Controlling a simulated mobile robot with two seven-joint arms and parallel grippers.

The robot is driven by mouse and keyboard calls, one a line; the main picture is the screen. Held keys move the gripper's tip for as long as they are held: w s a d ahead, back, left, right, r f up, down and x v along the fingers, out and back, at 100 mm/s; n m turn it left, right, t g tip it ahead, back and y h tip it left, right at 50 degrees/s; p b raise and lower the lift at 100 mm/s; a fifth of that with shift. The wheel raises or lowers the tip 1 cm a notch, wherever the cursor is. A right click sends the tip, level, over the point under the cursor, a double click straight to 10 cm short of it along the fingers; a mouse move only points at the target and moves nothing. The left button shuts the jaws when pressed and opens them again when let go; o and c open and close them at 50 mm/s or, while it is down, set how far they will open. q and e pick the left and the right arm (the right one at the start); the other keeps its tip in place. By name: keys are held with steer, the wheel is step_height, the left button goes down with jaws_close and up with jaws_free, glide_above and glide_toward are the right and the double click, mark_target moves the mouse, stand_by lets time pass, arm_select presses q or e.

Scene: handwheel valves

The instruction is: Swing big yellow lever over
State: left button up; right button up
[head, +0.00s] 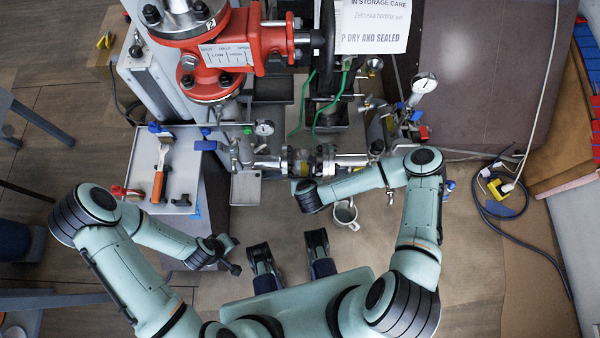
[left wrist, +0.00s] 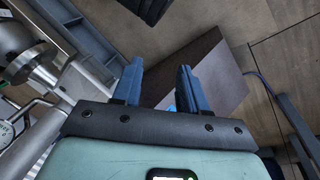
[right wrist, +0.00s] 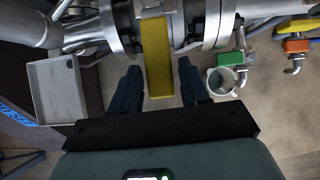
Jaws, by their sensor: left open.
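The big yellow lever (right wrist: 157,60) shows in the right wrist view as a broad flat bar, hanging from a flanged steel valve (right wrist: 120,28). Its lower end lies between the fingers of my right gripper (right wrist: 158,68) in the picture. The right gripper is open, with a visible gap on each side of the lever; I cannot tell how deep the bar sits between the fingers. In the head view my right wrist covers most of this spot.
A green handle (right wrist: 234,58) and an orange handle (right wrist: 297,45) are to the right of the lever. A mug (right wrist: 222,81) stands below them. A grey tray (right wrist: 55,90) is at left. A red valve body (head: 240,50) rises behind.

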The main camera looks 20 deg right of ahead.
arm_select(q)
steer(key=shift+f, duration=0.1)
arm_select(e)
steer(key=shift+o, duration=0.2)
steer(key=shift+w+d, duration=0.1)
steer(key=shift+d, duration=0.05)
arm_select(q)
steer(key=shift+s, duration=0.1)
steer(key=s+d+r+m+g+h, duration=0.1)
steer(key=s+d+g+h, duration=0.1)
steer(key=s+d, duration=0.45)
arm_select(e)
step_height(320, 180, up, 4)
steer(key=p, duration=0.4)
steer(key=shift+w, duration=0.1)
steer(key=shift+r+p, duration=0.4)
steer(key=shift+p, duration=0.15)
steer(key=shift+r+p, duration=0.7)
steer(key=shift+p, duration=0.05)
arm_select(q)
steer(key=shift+g, duration=0.6)
steer(key=r, duration=0.2)
steer(key=s+r, duration=0.1)
steer(key=r, duration=0.2)
steer(key=shift+a+r, duration=0.2)
steer(key=shift+r, duration=0.15)
